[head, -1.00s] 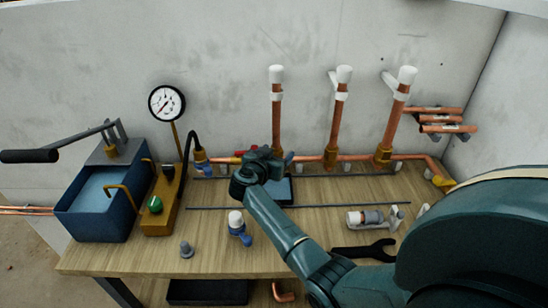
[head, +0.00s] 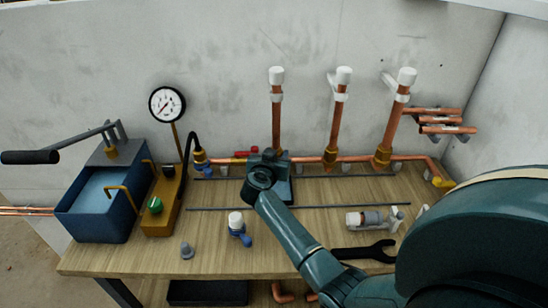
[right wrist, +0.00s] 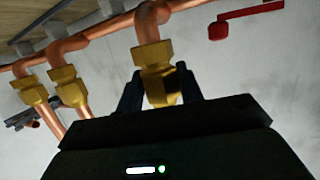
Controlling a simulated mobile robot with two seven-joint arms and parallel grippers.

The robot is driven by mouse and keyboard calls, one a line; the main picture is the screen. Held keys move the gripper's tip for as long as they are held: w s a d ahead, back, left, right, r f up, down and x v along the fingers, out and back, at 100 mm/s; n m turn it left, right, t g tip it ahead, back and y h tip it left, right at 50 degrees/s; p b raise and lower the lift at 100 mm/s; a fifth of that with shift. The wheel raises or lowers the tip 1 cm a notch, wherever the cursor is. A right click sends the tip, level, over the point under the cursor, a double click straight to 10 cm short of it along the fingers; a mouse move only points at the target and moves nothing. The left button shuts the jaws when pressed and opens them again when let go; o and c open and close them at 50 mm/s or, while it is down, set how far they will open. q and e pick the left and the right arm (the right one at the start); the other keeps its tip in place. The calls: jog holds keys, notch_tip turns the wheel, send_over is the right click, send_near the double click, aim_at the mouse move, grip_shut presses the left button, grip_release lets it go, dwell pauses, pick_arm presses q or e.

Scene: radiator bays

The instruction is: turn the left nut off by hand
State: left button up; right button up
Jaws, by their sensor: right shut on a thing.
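My right gripper (head: 268,162) is at the foot of the left upright copper pipe (head: 277,120), where its body hides the left nut in the head view. In the right wrist view, the gripper (right wrist: 160,92) has its two dark fingers on either side of the brass left nut (right wrist: 158,80) and is shut on it. The nut sits at the joint on the copper pipe run. Two more brass nuts show in that view, a middle one (right wrist: 68,88) and a far one (right wrist: 33,92). My left gripper is not in view.
A blue pump tank (head: 100,205) with a lever and a pressure gauge (head: 167,104) stand at the left. The middle pipe (head: 338,125) stands close right.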

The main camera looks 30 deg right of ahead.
jog(key=shift+n+t+y, duration=0.4)
jog(key=shift+n+t, duration=0.1)
jog(key=n+t+y, duration=0.1)
jog(key=n+y, duration=0.1)
jog(key=shift+d+t+y, duration=0.15)
jog(key=shift+t+y, duration=0.15)
jog(key=shift+t, duration=0.1)
jog(key=shift+n+y, duration=0.3)
jog(key=shift+n, duration=0.2)
jog(key=shift+n+t+y, duration=0.6)
jog(key=shift+n+y, duration=0.2)
jog(key=shift+y, duration=0.1)
jog(key=o, duration=0.9)
